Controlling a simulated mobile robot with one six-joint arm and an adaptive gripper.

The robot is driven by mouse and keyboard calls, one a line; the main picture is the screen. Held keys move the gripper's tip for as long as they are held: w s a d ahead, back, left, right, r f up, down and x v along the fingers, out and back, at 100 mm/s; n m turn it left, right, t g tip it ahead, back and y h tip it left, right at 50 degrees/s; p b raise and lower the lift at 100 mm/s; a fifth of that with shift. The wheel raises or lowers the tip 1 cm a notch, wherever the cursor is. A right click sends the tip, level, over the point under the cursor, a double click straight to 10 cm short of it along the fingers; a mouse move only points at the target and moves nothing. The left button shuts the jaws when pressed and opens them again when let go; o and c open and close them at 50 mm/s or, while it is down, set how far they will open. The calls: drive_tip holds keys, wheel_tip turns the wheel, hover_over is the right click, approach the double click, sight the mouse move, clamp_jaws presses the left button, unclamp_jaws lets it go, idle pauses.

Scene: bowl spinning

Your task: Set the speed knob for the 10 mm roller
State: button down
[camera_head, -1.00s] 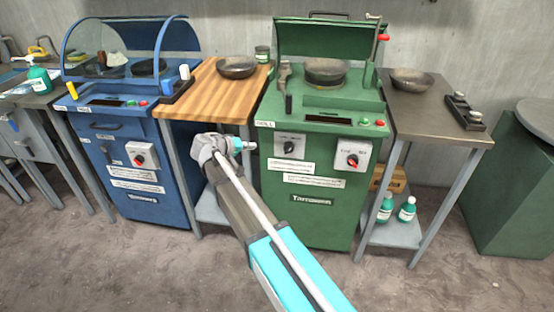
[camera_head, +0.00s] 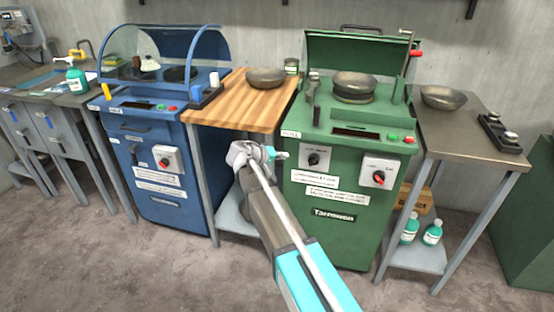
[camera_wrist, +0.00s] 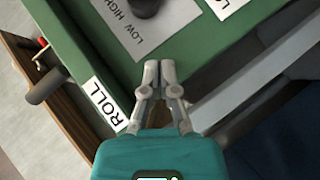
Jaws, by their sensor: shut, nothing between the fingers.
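The green machine (camera_head: 345,225) stands right of centre in the head view. Its front has a plate with a black knob (camera_head: 314,159) and a plate with a red knob (camera_head: 379,177). In the wrist view, a white plate reading LOW HIGH (camera_wrist: 150,32) bears a dark knob (camera_wrist: 145,6), cut off by the top edge. A ROLL label (camera_wrist: 105,105) lies left of my fingers. My gripper (camera_wrist: 160,70) is shut and empty, its tips below the plate in the picture and apart from the knob. In the head view my gripper (camera_head: 278,154) is at the machine's front left edge.
A blue machine (camera_head: 165,205) stands left, with a wooden-topped table (camera_head: 235,100) between the machines. A metal table (camera_head: 475,130) with a bowl (camera_head: 443,97) is right of the green machine. Grey floor (camera_head: 120,270) lies open in front.

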sight(313, 160)
drive_tip(key=b+x, duration=0.2)
drive_tip(key=x, duration=0.3)
drive_tip(key=shift+w+d+f, duration=0.15)
drive_tip(key=shift+d+f, duration=0.05)
drive_tip(key=shift+s+d+f+b, duration=0.25)
drive_tip(key=shift+d+f+b, duration=0.35)
drive_tip(key=shift+d, duration=0.25)
drive_tip(key=shift+s+d+f+b, duration=0.2)
drive_tip(key=shift+d+f+b, duration=0.3)
drive_tip(key=shift+d, duration=0.35)
